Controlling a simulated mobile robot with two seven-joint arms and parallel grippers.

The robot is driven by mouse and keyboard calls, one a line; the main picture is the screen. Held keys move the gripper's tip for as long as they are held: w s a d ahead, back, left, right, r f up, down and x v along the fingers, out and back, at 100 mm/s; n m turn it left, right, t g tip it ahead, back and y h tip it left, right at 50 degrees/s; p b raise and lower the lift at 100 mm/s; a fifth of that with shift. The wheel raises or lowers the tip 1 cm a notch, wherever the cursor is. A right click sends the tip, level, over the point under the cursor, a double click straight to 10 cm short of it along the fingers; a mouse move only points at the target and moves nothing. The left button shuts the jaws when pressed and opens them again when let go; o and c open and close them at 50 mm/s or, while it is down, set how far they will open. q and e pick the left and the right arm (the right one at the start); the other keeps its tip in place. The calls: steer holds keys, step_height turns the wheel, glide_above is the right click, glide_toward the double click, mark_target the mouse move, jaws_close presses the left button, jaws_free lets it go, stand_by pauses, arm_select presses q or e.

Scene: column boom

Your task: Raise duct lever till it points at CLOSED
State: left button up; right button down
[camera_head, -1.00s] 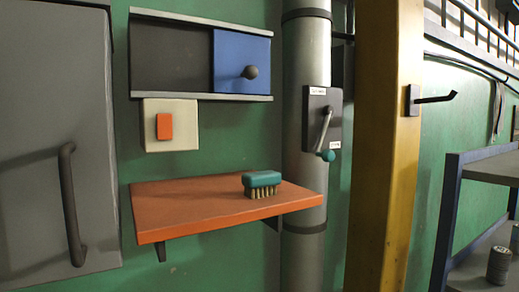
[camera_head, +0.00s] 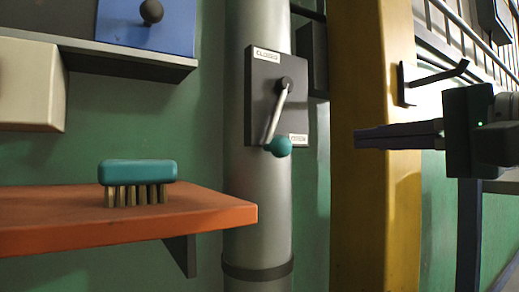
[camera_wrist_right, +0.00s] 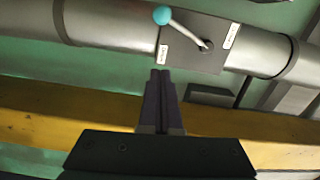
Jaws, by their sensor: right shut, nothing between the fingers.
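The duct lever (camera_head: 274,114) is a metal rod with a teal ball knob on a dark plate (camera_head: 262,90) on the grey vertical duct (camera_head: 257,200). It hangs down, slightly left, its knob at the plate's bottom edge beside a lower white label. The CLOSED label (camera_head: 267,54) is at the plate's top. The lever also shows in the right wrist view (camera_wrist_right: 188,29), with its knob beyond my fingertips. My right gripper (camera_head: 357,138) is shut and empty, in front of the yellow post, right of the lever and apart from it. My left gripper is not in view.
A yellow post (camera_head: 375,220) with a dark hook (camera_head: 437,76) stands right of the duct. An orange shelf (camera_head: 200,212) holding a teal brush (camera_head: 137,172) juts out at left. A blue sliding panel (camera_head: 180,25) is above it. Open space lies between gripper and lever.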

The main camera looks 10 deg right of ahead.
steer(key=p+x, duration=0.5)
steer(key=x, duration=0.5)
steer(key=shift+r, duration=0.15)
steer(key=s+a+p, duration=0.1)
steer(key=p, duration=0.1)
steer(key=s+a+p, duration=0.1)
steer(key=a+p, duration=0.1)
steer(key=shift+s+f, duration=0.35)
steer(key=shift+f, duration=0.05)
